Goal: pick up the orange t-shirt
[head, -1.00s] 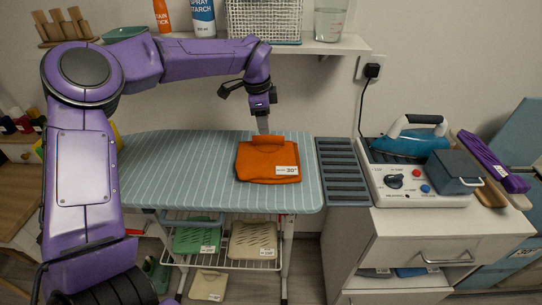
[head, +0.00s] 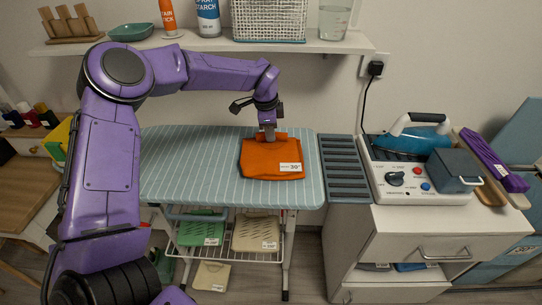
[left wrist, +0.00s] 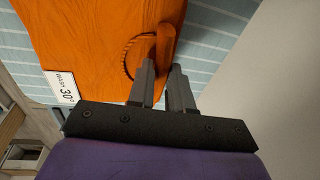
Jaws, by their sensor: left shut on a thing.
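The orange t-shirt (head: 272,159) lies folded on the striped ironing board (head: 190,175), near its right end. A white tag reading 30° is on its front right corner. My left gripper (head: 269,136) comes down from above at the shirt's back edge. In the left wrist view the two grey fingers (left wrist: 162,80) are closed on a raised fold of the orange t-shirt (left wrist: 100,40), beside its dark-stitched neckline. The rest of the shirt appears to lie flat on the board. My right gripper is not in view.
A shelf (head: 220,44) with bottles, a basket and a glass hangs above the board. To the right, a cabinet (head: 430,225) carries a steam iron (head: 412,140) on its station, with a cord to the wall. Folded clothes lie on the rack (head: 230,252) below.

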